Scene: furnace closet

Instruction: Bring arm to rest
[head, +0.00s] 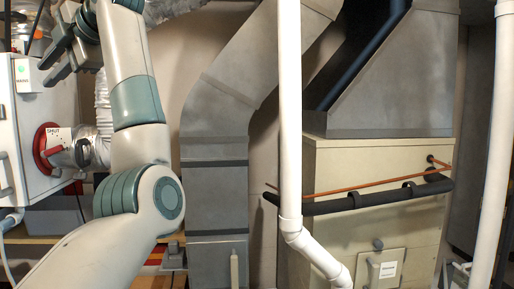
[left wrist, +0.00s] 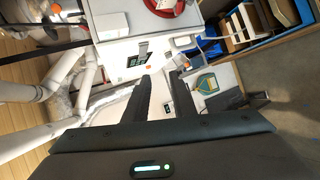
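My left arm rises from the bottom left of the head view and bends up past the elbow. My left gripper (head: 48,68) is at the top left, in front of the upper part of a white cabinet. In the left wrist view the gripper's two dark fingers (left wrist: 160,80) stand apart with a clear gap and nothing between them. The gripper is open and empty. My right arm and right gripper are in neither view.
The white cabinet (head: 32,115) carries a red ring (head: 45,148) with a pipe fitting. A white vertical pipe (head: 289,110), grey duct (head: 215,120) and beige furnace (head: 345,165) stand to the right.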

